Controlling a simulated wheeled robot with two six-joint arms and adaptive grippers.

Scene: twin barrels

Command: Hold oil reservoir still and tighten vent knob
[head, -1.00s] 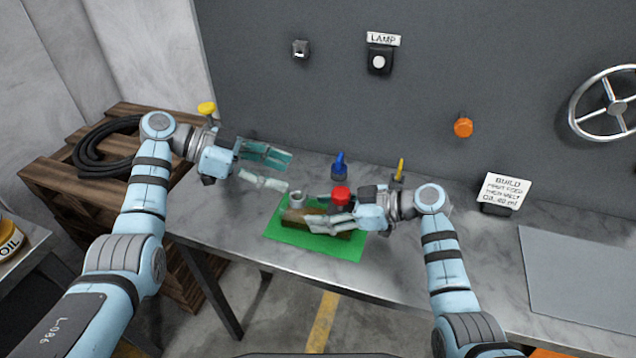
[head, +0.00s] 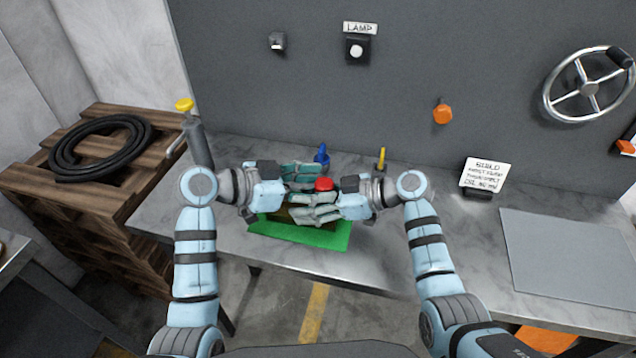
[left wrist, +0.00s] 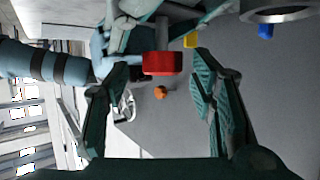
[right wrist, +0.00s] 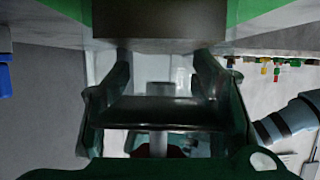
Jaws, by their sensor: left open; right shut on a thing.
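The vent knob (head: 323,184) is red and sits atop the oil reservoir, which my grippers mostly hide in the head view. The right wrist view shows the reservoir (right wrist: 160,110) as a dark cap over a pale body, with a grey stem leading to the red knob. My right gripper (right wrist: 163,72) is shut on the reservoir, one finger on each side. My left gripper (head: 312,187) is open at the knob. In the left wrist view the red knob (left wrist: 162,63) lies between its spread fingers; I cannot tell whether they touch it.
A brown block stands on the green mat (head: 320,238) below the grippers. A blue-topped item (head: 321,155) and a yellow post (head: 381,160) stand behind. A yellow-topped cylinder (head: 196,140) is at left.

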